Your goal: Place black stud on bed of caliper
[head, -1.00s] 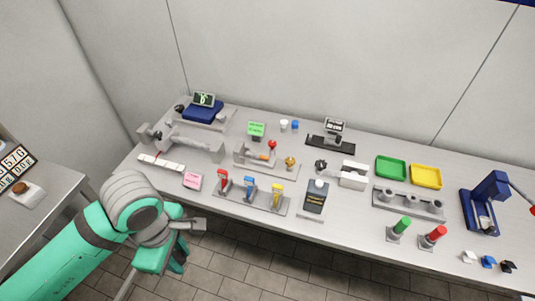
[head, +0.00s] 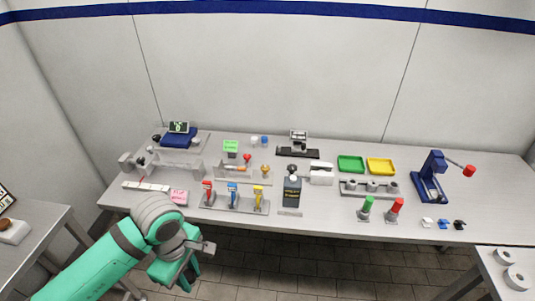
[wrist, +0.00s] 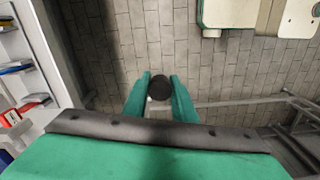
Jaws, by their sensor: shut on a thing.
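My gripper (wrist: 159,92) is shut on a round black piece (wrist: 160,84), the black stud, seen end-on between the two green fingertips in the wrist view. In the head view my gripper (head: 186,272) is at the lower left, in front of the bench and over the floor; the stud cannot be made out there. A device with a small display on a long black bed (head: 297,153) stands at the back middle of the bench and looks like the caliper. My gripper is well apart from it, nearer and to the left.
The long grey bench (head: 330,222) is crowded. Red, blue and yellow clamps (head: 232,196) stand near its front edge. Green (head: 351,164) and yellow (head: 381,167) trays and a blue press (head: 432,177) are to the right. A side table (head: 30,240) is at left.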

